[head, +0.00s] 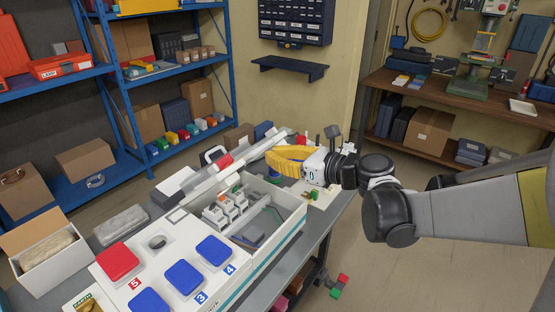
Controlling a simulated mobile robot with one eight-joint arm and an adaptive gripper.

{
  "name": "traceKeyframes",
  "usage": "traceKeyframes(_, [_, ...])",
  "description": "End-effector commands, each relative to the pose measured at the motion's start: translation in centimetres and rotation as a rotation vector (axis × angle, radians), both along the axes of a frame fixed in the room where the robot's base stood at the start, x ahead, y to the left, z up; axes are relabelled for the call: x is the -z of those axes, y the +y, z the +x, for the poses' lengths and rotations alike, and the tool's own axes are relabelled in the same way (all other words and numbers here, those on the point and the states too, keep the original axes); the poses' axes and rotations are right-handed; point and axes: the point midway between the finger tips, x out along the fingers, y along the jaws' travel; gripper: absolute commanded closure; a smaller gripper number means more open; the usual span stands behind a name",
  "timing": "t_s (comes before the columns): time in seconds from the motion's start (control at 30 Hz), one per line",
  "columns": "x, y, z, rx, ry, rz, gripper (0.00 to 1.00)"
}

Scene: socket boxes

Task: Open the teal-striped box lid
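The teal-striped box (292,228) is white, with a teal stripe low on its right-hand side, and stands on the grey workbench. My gripper (272,158) has yellow fingers pointing left, just beyond the box's far right corner and close to the lid's right end. I cannot tell whether the fingers touch the lid, or how far apart they are.
A white panel with a red button (117,262) and several blue buttons (184,277) lies in front of the box. An open carton (48,257) and a grey block (121,225) are at left. Blue shelving (130,110) stands behind. Open floor lies right of the workbench.

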Motion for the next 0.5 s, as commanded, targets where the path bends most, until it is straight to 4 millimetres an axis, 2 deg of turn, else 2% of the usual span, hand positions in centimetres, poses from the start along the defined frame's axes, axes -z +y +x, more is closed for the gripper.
traceKeyframes(0.2, [-0.1, 0.0, 0.0, 0.0, 0.002, -0.002, 1.0])
traceKeyframes(0.5, [-1.7, 1.1, 0.8, -0.001, 0.035, -0.045, 1.0])
